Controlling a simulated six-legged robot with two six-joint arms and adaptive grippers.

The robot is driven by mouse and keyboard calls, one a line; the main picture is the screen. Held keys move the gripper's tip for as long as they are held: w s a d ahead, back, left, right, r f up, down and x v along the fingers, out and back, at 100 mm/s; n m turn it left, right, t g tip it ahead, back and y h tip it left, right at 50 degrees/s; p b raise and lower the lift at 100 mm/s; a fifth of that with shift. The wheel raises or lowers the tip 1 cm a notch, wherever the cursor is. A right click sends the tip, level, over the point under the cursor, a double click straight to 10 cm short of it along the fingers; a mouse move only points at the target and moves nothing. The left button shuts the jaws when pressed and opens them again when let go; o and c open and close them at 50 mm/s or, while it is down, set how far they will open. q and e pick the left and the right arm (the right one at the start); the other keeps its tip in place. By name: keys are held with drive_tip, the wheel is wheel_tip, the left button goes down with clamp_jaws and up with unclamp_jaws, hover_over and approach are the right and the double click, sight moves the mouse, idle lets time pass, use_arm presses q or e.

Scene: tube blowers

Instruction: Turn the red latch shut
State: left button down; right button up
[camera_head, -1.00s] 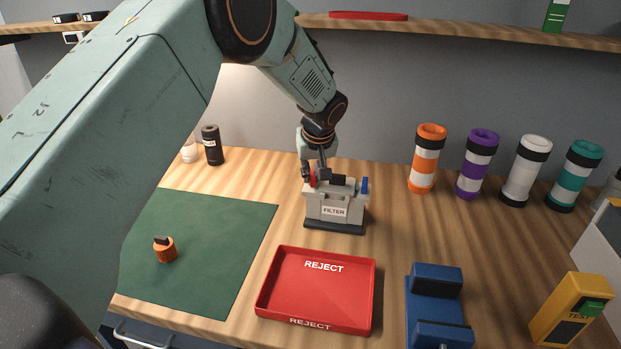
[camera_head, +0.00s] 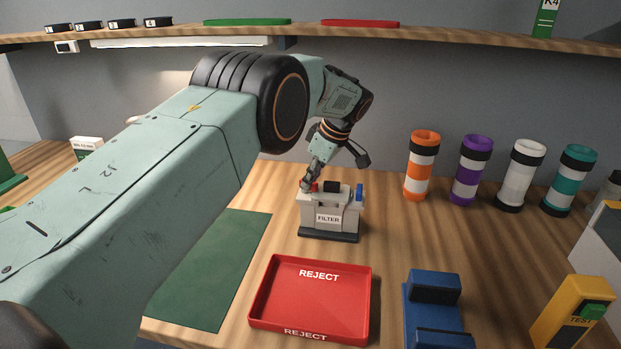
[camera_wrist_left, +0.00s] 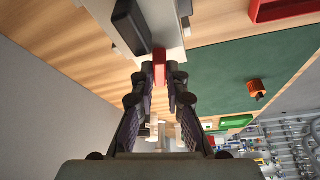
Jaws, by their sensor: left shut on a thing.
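The red latch (camera_head: 313,187) is on the left top of the grey filter box (camera_head: 318,203), which bears a FILTER label. The box also has a black block on top and a blue latch (camera_head: 360,192) at its right end. My left gripper (camera_head: 308,183) is at the box's top left, shut on the red latch. In the left wrist view the red latch (camera_wrist_left: 160,68) sits between the fingertips (camera_wrist_left: 160,76), beside the black block (camera_wrist_left: 131,26). The fingers hide part of the latch in the head view. My right gripper is not in view.
A red REJECT tray (camera_head: 312,300) lies in front of the box, with a blue cradle (camera_head: 434,310) and a yellow tester (camera_head: 572,315) to its right. Several banded tubes (camera_head: 421,165) stand behind at right. A green mat (camera_head: 215,270) lies left, partly behind my arm.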

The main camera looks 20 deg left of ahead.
use_arm(q)
drive_tip(key=shift+f+n, duration=0.1)
drive_tip(key=shift+n, duration=0.5)
drive_tip(key=shift+w+n+g, duration=0.1)
drive_tip(key=shift+n+g, duration=0.3)
drive_tip(key=shift+n, duration=0.1)
drive_tip(key=c, duration=1.4)
unclamp_jaws()
drive_tip(key=shift+a, duration=0.1)
drive_tip(key=shift+o, duration=0.2)
drive_tip(key=shift+m, duration=0.4)
